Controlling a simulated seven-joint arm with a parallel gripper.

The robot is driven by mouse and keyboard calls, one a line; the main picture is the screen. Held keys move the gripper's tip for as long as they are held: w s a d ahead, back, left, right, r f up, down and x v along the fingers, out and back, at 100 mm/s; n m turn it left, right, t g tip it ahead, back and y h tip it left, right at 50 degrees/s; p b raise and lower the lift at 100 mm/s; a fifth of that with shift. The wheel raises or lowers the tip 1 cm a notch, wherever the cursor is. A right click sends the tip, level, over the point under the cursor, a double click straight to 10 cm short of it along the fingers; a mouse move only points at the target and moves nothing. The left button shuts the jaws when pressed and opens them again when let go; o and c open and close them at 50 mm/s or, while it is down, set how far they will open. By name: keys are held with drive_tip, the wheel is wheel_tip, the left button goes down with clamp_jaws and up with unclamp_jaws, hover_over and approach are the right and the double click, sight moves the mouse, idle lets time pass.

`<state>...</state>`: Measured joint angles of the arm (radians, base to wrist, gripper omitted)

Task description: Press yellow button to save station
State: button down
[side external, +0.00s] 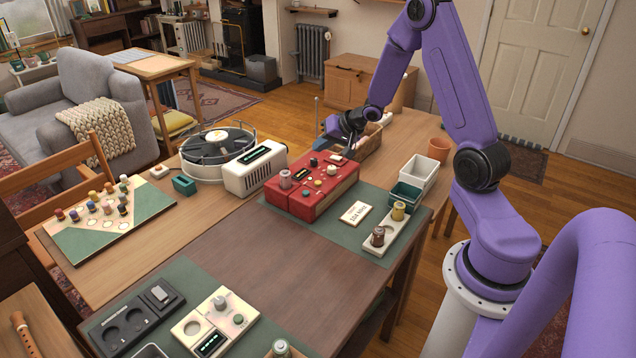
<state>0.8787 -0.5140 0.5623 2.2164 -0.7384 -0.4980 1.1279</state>
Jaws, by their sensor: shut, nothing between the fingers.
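A red radio-like box (345,190) sits on a green mat at the middle of the table. Its top carries a small dark display (302,174), several small knobs and buttons, and a larger capped knob (285,179) at the left. My gripper (348,147) is shut and empty, above the back right part of the box. I cannot tell whether its tips touch the box.
A cream radio (240,180) and a round turntable-like device (200,152) stand left of the box. A white card (356,213), a tray with two capped pieces (392,238), small bins (420,172) and a wicker basket (368,143) are close by. The table's front middle is clear.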

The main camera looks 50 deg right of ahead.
sight(321, 183)
drive_tip(key=shift+f, duration=0.1)
drive_tip(key=shift+f, duration=4.35)
drive_tip(key=shift+f, duration=0.15)
drive_tip(key=shift+f, duration=0.25)
drive_tip(key=shift+f, duration=0.4)
drive_tip(key=shift+r, duration=0.85)
drive_tip(key=shift+r, duration=2.5)
